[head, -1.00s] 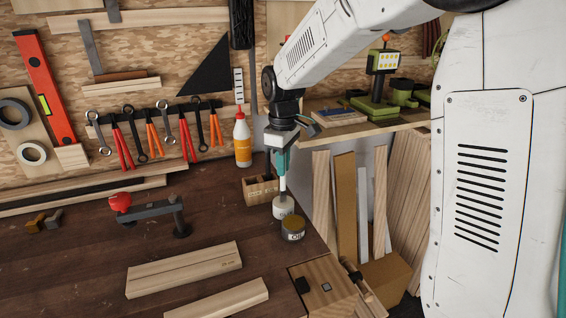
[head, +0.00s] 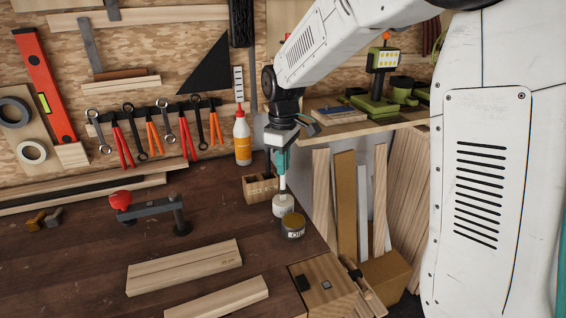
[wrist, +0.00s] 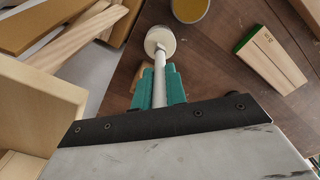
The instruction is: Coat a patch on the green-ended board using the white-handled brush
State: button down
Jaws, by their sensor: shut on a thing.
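My gripper (head: 280,160) points down at the right side of the bench. In the wrist view its teal fingers (wrist: 160,88) are shut on the white handle of the brush (wrist: 159,72). The brush's lower end reaches a round whitish pot (head: 283,204); its bristles are hidden or too small to make out. The pot also shows in the wrist view (wrist: 161,38). The green-ended board (wrist: 270,58) lies flat, apart from the brush. In the head view it appears to be the marked board (head: 185,268), its green end not visible there.
An oil jar (head: 293,226) stands close beside the pot. A wooden block with holes (head: 260,188) is just behind it, and a glue bottle (head: 242,138) farther back. Another board (head: 217,300) lies in front. A red-handled clamp (head: 150,208) stands left.

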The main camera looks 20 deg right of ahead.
jog(key=shift+r, duration=3.5)
